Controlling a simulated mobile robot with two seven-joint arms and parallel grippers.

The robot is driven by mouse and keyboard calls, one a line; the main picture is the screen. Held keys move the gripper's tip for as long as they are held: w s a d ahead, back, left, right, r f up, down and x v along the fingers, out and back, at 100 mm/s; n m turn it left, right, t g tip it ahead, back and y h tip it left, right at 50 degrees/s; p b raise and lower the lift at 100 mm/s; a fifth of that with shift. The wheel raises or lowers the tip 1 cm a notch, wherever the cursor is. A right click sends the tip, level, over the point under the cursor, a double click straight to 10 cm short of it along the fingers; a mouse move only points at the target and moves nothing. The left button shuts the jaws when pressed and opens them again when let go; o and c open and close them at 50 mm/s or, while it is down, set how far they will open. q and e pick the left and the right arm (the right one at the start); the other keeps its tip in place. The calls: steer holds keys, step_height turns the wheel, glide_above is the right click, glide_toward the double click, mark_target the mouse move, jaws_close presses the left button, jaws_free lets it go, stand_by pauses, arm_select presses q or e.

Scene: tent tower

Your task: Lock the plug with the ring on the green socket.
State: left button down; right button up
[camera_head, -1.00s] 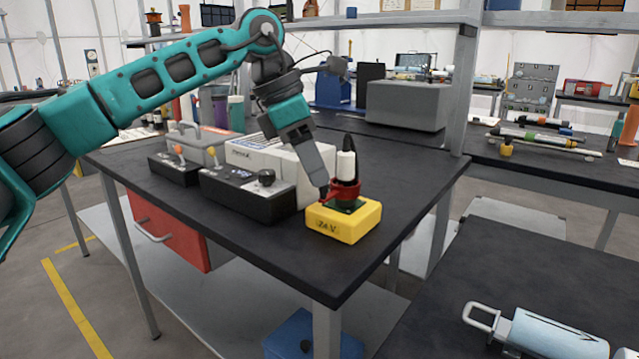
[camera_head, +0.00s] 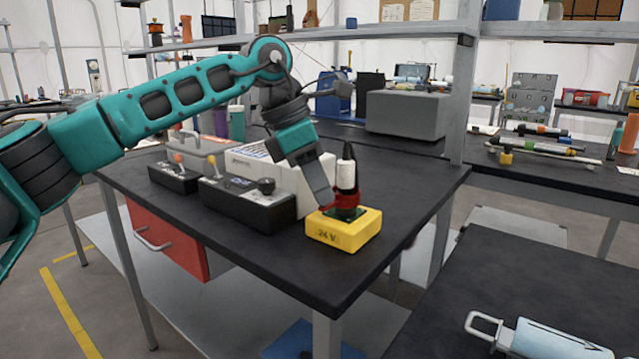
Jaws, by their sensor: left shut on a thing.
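The socket sits on a yellow box (camera_head: 345,236) marked 24 V, near the right corner of the dark table. The red ring (camera_head: 347,201) is around the plug's base, just above the socket. My left gripper (camera_head: 329,206) reaches down from the upper left and is shut on the red ring at its left side. Its fingertips are partly hidden against the ring. My right gripper is out of view.
Black control boxes (camera_head: 247,203) and a white device (camera_head: 310,180) stand left of the yellow box. A grey case (camera_head: 407,113) stands farther back. A bare dark surface (camera_head: 480,270) with a light-blue cylinder (camera_head: 558,341) lies at the front right.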

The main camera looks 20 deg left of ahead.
arm_select(q)
steer(key=shift+d, duration=0.15)
steer(key=shift+s+d+n, duration=0.15)
steer(key=shift+d+n, duration=0.15)
steer(key=shift+n, duration=0.4)
steer(key=w+d+n+t+y, duration=0.1)
steer(key=w+d+n+y, duration=0.1)
steer(key=n, duration=0.6)
steer(key=w+d+n+t+y, duration=0.1)
steer(key=d+n+y, duration=0.3)
steer(key=d+n, duration=0.2)
steer(key=shift+w+n+p, duration=0.35)
steer(key=shift+n+p, duration=0.05)
steer(key=shift+n, duration=0.9)
